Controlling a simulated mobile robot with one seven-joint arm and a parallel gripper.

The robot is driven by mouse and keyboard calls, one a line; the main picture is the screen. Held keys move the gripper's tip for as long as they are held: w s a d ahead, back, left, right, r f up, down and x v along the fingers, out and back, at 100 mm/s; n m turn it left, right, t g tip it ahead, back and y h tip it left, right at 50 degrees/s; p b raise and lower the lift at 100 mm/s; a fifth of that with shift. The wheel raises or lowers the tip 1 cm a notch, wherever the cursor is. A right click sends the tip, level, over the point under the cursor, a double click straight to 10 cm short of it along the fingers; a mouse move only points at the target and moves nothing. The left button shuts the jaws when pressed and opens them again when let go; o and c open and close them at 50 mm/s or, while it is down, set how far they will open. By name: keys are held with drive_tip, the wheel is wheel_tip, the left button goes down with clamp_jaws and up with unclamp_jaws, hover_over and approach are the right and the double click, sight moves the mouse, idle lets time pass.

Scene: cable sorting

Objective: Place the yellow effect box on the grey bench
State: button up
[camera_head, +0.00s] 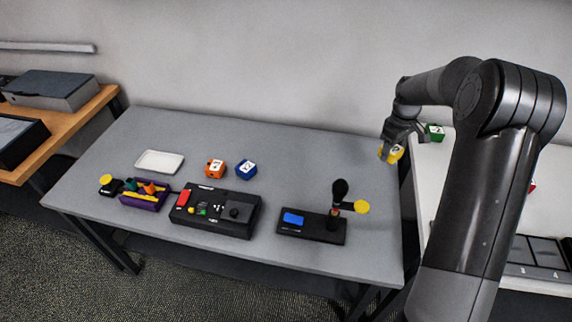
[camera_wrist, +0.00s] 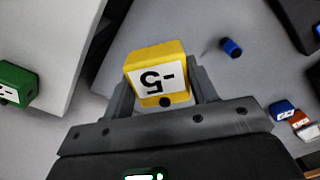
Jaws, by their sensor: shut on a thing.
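The yellow effect box (camera_head: 396,153) is held between the fingers of my gripper (camera_head: 390,150) at the right end of the grey bench (camera_head: 300,155), in the head view. In the wrist view the yellow effect box (camera_wrist: 157,73) has a white label and sits between both fingers of my gripper (camera_wrist: 160,88). My gripper is shut on it. The box appears above the bench's right edge, near the gap to the white table; its exact height cannot be told.
On the bench are an orange box (camera_head: 215,168), a blue box (camera_head: 246,169), a white tray (camera_head: 160,161), a purple crate (camera_head: 146,203), a black control panel (camera_head: 214,211) and a black stand (camera_head: 311,226). A green box (camera_head: 435,132) sits on the white table (camera_head: 470,190). The bench's back right is clear.

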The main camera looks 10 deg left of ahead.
drive_tip(key=a+f+n, duration=0.3)
drive_tip(key=a, duration=1.3)
hover_over(305, 168)
wheel_tip(305, 168, down, 7)
drive_tip(key=shift+r, duration=0.1)
drive_tip(key=shift+f, duration=2)
drive_tip(key=shift+f, duration=0.15)
drive_tip(key=o, duration=1)
drive_tip(key=shift+o, duration=0.2)
